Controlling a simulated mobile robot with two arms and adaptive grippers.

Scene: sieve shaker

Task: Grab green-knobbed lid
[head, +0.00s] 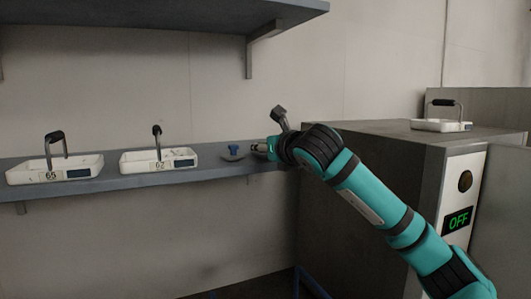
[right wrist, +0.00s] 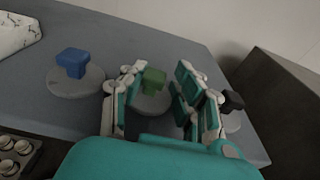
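The green-knobbed lid (right wrist: 153,82) shows in the right wrist view, a grey disc with a green knob on the shelf. My right gripper (right wrist: 158,88) is open, with its fingers on either side of the green knob; I cannot tell whether they touch it. In the head view my right gripper (head: 264,148) is at the shelf's right end and hides the green-knobbed lid. My left gripper is not in view.
A blue-knobbed lid (right wrist: 74,68) lies left of the green one. A black-knobbed lid (right wrist: 231,103) is close on the right. White trays marked 65 (head: 55,170) and 62 (head: 158,160) stand on the shelf (head: 110,182). A grey machine (head: 370,150) showing OFF stands right.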

